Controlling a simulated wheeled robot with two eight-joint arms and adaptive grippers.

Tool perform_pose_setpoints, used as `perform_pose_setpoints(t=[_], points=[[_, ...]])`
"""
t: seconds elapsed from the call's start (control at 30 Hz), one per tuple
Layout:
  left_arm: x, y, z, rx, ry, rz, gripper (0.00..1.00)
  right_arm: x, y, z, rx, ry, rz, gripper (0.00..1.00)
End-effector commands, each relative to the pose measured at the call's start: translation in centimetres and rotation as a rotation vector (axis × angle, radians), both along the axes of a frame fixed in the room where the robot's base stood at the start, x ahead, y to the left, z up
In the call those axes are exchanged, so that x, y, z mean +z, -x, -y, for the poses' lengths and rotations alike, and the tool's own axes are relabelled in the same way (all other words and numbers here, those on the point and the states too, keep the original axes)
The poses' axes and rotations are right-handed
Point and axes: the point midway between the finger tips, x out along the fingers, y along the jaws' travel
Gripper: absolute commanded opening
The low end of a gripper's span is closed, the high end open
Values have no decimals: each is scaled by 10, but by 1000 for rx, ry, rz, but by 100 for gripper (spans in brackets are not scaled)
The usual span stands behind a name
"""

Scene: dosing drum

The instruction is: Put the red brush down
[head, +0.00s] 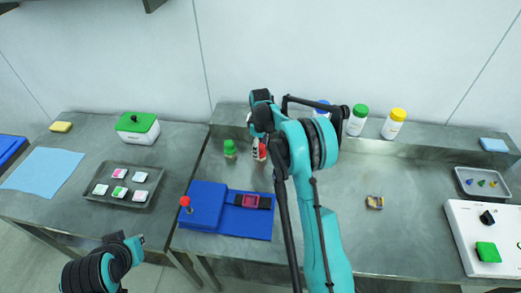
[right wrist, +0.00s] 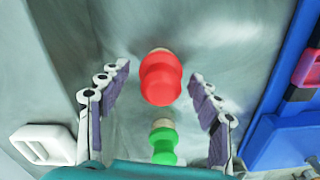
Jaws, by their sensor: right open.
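The red brush (right wrist: 160,78) stands between the spread fingers of my right gripper (right wrist: 160,102) in the right wrist view, with gaps on both sides. Its pale bristle end shows beyond the red body. In the head view the red brush (head: 263,152) shows as a small red patch beside my right gripper (head: 257,147), on or just above the grey table. My right gripper is open around it, not touching it that I can see. Part of my left arm shows at the bottom left of the head view, but its gripper cannot be made out.
A green brush (head: 230,149) stands left of the red one. A blue mat (head: 230,220) with a red-knobbed blue block (head: 203,204) lies nearer. Bottles with green (head: 358,118) and yellow (head: 395,124) lids stand at the back. The table right of my arm is mostly clear.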

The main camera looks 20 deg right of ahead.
Motion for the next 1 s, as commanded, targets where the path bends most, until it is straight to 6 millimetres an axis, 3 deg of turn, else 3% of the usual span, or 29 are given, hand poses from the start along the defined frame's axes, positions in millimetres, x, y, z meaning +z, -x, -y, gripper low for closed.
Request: perform_pose_setpoints(t=[0.3,0.67,0.83,1.0], points=[[16,0,0,0,0,0,0,72,0,0,0,0,0,64],[22,0,0,0,0,0,0,117,4,-3,-12,1,10,64],[21,0,0,0,0,0,0,158,33,-17,-98,6,78,64],[21,0,0,0,0,0,0,205,88,-38,-240,-4,190,64]])
